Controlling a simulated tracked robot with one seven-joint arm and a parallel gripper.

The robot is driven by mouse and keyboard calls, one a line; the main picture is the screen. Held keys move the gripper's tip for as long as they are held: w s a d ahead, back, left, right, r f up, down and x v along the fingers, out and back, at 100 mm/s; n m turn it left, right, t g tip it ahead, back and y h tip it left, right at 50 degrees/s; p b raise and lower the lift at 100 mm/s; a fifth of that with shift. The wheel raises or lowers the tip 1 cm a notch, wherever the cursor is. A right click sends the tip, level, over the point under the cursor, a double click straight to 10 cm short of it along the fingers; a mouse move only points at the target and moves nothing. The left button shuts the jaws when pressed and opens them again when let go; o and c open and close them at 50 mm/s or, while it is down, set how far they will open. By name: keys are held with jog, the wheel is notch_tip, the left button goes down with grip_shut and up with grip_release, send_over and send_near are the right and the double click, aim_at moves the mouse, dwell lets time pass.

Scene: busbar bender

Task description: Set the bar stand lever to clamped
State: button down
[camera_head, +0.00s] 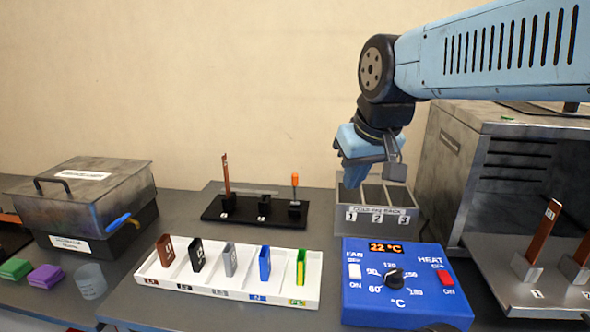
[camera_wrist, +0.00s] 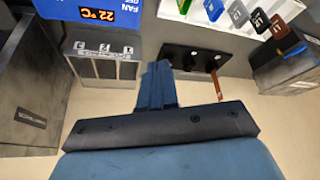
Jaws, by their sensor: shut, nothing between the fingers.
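The bar stand (camera_head: 240,212) is a black plate at the back middle of the table. A copper bar (camera_head: 226,175) stands upright in its left holder. A lever with an orange handle (camera_head: 294,181) stands about upright at its right end. My gripper (camera_head: 353,178) is shut and empty, pointing down above the cooling rack, to the right of the lever and apart from it. In the wrist view the shut fingers (camera_wrist: 160,75) lie beside the bar stand (camera_wrist: 190,57), and the copper bar (camera_wrist: 216,86) shows there too. The lever cannot be made out in that view.
The cooling rack (camera_head: 380,217) stands below my gripper. A blue heat control box (camera_head: 400,295) and a white tray (camera_head: 215,283) of coloured tags stand in front. A metal oven (camera_head: 465,165) is at right, a lidded box (camera_head: 85,205) at left.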

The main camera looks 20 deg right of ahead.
jog(key=w+d+r+n+g+y, duration=0.1)
jog(key=w+r+n+g, duration=0.1)
jog(key=w, duration=0.9)
jog(key=w+d+r+n+g, duration=0.1)
jog(key=w+r+n+g, duration=0.15)
jog(key=w, duration=0.95)
jog(key=w+d+f+n+g, duration=0.1)
jog(key=w+f, duration=0.3)
jog(key=w, duration=0.3)
jog(key=w+d+f+n+g+y, duration=0.1)
jog(key=w+d+f, duration=0.1)
jog(key=w+f, duration=0.2)
jog(key=w+d+f+n+g+y, duration=0.1)
jog(key=w+f, duration=0.3)
jog(key=w, duration=0.6)
jog(key=shift+w+d, duration=0.2)
jog(key=shift+d, duration=0.55)
jog(key=shift+g, duration=0.25)
